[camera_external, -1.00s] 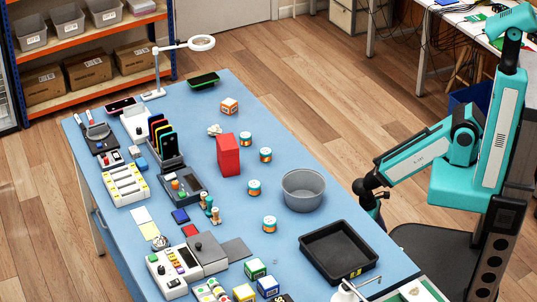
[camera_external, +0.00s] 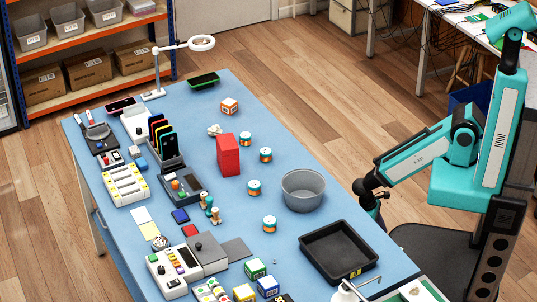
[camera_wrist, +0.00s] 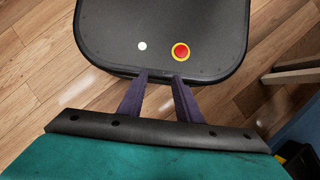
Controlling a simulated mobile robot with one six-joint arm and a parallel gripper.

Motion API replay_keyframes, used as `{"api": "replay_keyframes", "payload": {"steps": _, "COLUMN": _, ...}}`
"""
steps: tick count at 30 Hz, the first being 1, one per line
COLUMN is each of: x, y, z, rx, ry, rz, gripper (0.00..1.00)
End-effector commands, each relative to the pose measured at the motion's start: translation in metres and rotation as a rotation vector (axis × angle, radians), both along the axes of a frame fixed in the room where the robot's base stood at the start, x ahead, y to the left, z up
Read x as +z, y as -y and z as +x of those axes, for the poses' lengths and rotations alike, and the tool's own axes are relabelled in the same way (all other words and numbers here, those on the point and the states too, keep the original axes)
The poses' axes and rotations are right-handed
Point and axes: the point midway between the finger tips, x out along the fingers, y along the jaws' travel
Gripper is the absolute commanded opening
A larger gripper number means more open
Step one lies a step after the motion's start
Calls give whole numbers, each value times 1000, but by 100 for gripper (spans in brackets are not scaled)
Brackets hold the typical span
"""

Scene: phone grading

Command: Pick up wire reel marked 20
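Several small wire reels with teal and orange bands stand on the blue table. One reel (camera_external: 246,138) is at the back, one (camera_external: 265,154) is right of the red block, one (camera_external: 254,187) is left of the grey bowl, and one (camera_external: 269,223) is nearer the front. Their markings are too small to read, so I cannot tell which is marked 20. My gripper (camera_external: 378,195) is off the table's right edge, away from the reels. In the wrist view my gripper (camera_wrist: 160,80) has its two fingers apart at the base, with a small gap at the tips and nothing between them.
A red block (camera_external: 228,155) stands beside the reels. A grey bowl (camera_external: 303,201) and a black tray (camera_external: 310,243) lie between my arm and the reels. Phones, tools and small boxes crowd the left side. The table's far right strip is clear.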

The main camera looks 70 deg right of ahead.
Motion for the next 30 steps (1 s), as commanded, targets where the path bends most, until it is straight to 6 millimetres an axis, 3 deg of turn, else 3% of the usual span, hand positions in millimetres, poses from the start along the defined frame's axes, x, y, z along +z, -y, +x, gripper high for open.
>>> {"api": "replay_keyframes", "payload": {"steps": 12, "x": 0, "y": 0, "z": 0, "rx": 0, "ry": 0, "rz": 0, "gripper": 31}}
{"api": "replay_keyframes", "payload": {"steps": 17, "x": 0, "y": 0, "z": 0, "rx": 0, "ry": 0, "rz": 0, "gripper": 57}}
{"api": "replay_keyframes", "payload": {"steps": 30, "x": 2, "y": 3, "z": 7, "rx": -8, "ry": 29, "rz": -11, "gripper": 58}}
